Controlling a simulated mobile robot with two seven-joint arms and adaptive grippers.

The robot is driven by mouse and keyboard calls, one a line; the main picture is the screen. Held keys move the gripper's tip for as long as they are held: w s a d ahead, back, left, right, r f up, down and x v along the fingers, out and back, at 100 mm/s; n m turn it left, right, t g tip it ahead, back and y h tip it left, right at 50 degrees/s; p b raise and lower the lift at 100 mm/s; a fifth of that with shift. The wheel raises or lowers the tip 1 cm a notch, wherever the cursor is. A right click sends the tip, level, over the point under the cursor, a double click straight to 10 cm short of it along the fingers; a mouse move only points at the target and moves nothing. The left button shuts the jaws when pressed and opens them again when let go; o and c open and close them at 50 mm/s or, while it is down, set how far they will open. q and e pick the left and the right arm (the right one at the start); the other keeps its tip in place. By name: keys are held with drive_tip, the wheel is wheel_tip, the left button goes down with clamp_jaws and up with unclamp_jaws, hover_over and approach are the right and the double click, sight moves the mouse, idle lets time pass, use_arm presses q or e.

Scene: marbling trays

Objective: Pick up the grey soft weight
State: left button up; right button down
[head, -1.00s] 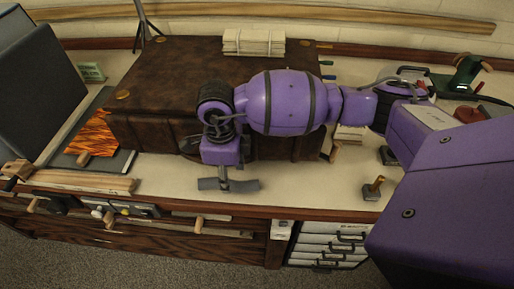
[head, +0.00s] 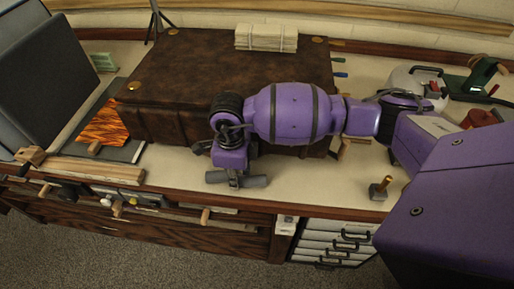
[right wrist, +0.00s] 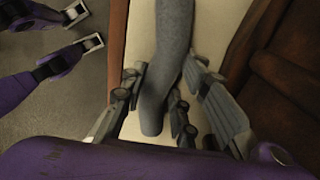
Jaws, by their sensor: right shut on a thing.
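The grey soft weight (head: 257,181) is a thick grey bar near the front edge of the workbench, in front of the brown case. I cannot tell whether the weight still touches the bench.
The large brown case (head: 180,75) stands behind the gripper, with a pale stack (head: 266,37) on top. An orange patterned sheet (head: 107,122) lies at left. A small brass-topped tool (head: 380,188) stands at right. The bench's front edge (head: 330,213) is close.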

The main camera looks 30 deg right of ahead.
drive_tip(key=shift+w+r, duration=0.2)
drive_tip(key=shift+r, duration=0.05)
